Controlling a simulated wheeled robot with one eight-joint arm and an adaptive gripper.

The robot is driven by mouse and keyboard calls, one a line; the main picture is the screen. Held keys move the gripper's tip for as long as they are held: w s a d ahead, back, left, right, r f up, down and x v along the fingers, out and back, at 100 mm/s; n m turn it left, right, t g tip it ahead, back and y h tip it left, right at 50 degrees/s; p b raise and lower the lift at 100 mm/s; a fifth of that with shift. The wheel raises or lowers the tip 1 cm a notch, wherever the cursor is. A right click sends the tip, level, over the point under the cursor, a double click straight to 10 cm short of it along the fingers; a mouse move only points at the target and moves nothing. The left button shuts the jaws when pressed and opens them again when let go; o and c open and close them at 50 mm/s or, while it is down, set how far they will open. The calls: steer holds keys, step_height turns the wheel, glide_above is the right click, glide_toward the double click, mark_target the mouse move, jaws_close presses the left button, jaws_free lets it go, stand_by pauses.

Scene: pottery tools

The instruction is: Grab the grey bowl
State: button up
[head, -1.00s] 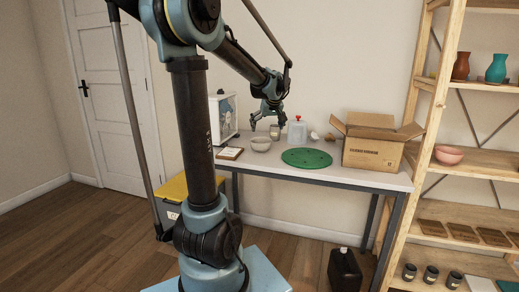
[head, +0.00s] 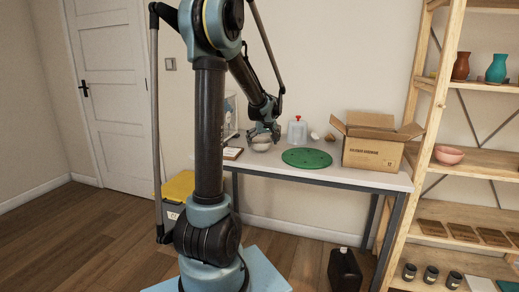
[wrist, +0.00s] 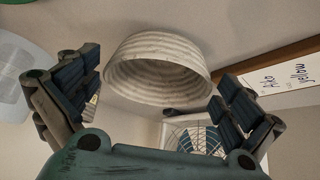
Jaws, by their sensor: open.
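The grey bowl (head: 261,146) stands on the table, partly hidden behind my gripper (head: 263,132) in the head view. In the wrist view the bowl (wrist: 158,68) shows ribbed pale grey walls and lies beyond and between the two fingertips of my gripper (wrist: 157,85). The fingers are spread wide apart, one to each side of the bowl. Nothing is held between them. I cannot tell whether a finger touches the bowl.
A wooden shelf (head: 432,130) stands at the right.

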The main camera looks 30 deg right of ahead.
steer(key=shift+x, duration=1.75)
steer(key=shift+w, duration=0.1)
steer(key=shift+r, duration=0.1)
steer(key=c, duration=1)
